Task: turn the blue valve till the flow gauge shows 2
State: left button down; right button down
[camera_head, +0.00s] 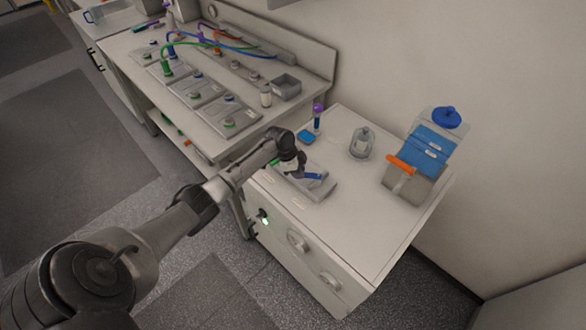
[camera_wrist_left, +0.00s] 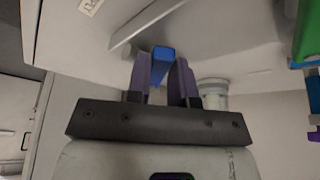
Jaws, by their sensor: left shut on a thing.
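A blue bar-shaped handle (camera_head: 313,176), which looks like the blue valve, sits over a grey plate (camera_head: 318,190) on the white cabinet's top. My left gripper (camera_head: 300,173) reaches it from the left. In the left wrist view, the two dark fingers of the left gripper (camera_wrist_left: 161,75) are shut on the blue handle (camera_wrist_left: 160,60), one finger on each side. The arm and gripper hide part of the plate. I cannot make out a flow gauge or its reading. My right gripper is not in view.
On the white cabinet top (camera_head: 385,235) stand a clear jar (camera_head: 361,143), a purple-capped tube (camera_head: 317,117) and a grey box with an orange handle (camera_head: 401,165). Behind the box is a blue round knob (camera_head: 446,117). A bench (camera_head: 205,127) with cables stands at the left. The cabinet's front right top is clear.

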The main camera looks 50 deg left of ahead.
pick_arm(q)
jog(key=c, duration=1)
grip_release()
jog(key=p+v, duration=0.1)
jog(key=v, duration=1.2)
jog(key=shift+r, duration=0.4)
jog(key=shift+s+a, duration=0.1)
